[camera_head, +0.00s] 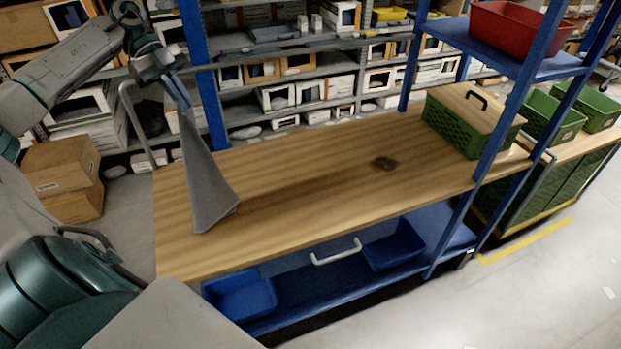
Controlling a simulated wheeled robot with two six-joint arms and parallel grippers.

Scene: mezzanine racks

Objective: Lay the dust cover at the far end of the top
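The dust cover (206,185) is a grey cloth, hanging gathered and narrow at the top and wider below. My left gripper (176,88) is shut on its upper end, above the left end of the wooden top (300,195). The cloth's lower edge is at the top's surface or just over it; I cannot tell if it touches. My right gripper is not in view.
A green crate with a wooden lid (472,118) stands at the top's right end, by blue uprights. A red bin (520,35) sits on the shelf above. Blue bins (240,296) and a pale handle (336,252) are below the top. Stocked racks stand behind; open floor lies at right.

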